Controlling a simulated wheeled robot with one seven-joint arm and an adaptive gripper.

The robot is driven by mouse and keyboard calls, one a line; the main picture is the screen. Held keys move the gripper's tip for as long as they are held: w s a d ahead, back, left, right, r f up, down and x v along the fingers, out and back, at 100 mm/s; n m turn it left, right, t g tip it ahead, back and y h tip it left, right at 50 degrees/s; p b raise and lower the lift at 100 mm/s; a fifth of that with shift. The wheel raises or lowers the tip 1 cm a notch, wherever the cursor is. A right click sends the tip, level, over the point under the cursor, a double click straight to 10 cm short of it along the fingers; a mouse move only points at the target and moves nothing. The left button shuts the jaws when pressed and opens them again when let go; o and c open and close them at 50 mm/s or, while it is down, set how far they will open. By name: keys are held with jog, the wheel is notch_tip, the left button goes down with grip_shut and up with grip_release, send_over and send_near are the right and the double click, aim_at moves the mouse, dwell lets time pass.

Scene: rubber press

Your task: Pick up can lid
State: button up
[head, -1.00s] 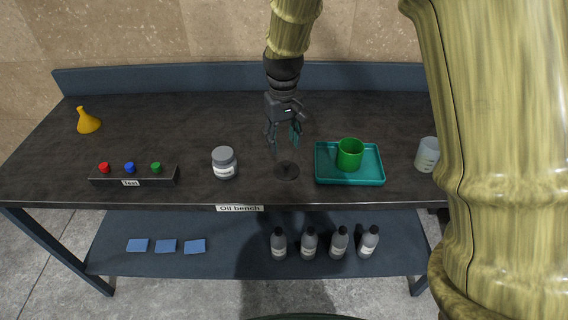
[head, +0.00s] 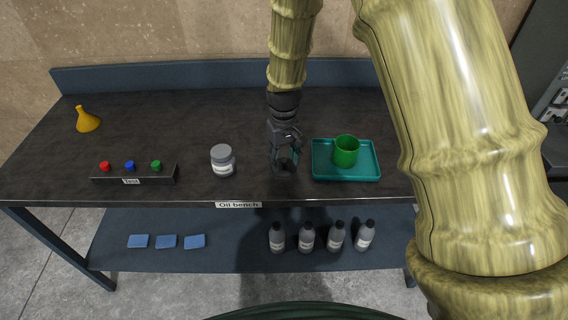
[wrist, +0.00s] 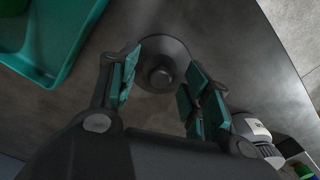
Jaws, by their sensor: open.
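The can lid (wrist: 162,62) is a dark grey round disc with a raised knob in its middle. It lies on the bench between the grey-lidded jar and the teal tray. In the head view my gripper (head: 284,163) is right over it and hides most of it. In the wrist view my gripper (wrist: 158,98) is open, with its teal-padded fingers apart on either side of the lid's near part. The knob sits between and just beyond the fingertips. Nothing is held. I cannot tell the exact height of the fingertips above the bench.
A teal tray (head: 346,176) with a green mug (head: 346,150) stands close on the right. The grey-lidded jar (head: 222,160) stands on the left. A button box (head: 134,174) and a yellow funnel (head: 88,119) are farther left. The bench's front edge is near.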

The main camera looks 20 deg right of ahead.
jog(key=shift+f, duration=0.45)
jog(key=shift+c, duration=0.2)
jog(key=c, duration=0.9)
jog(key=shift+r, duration=0.15)
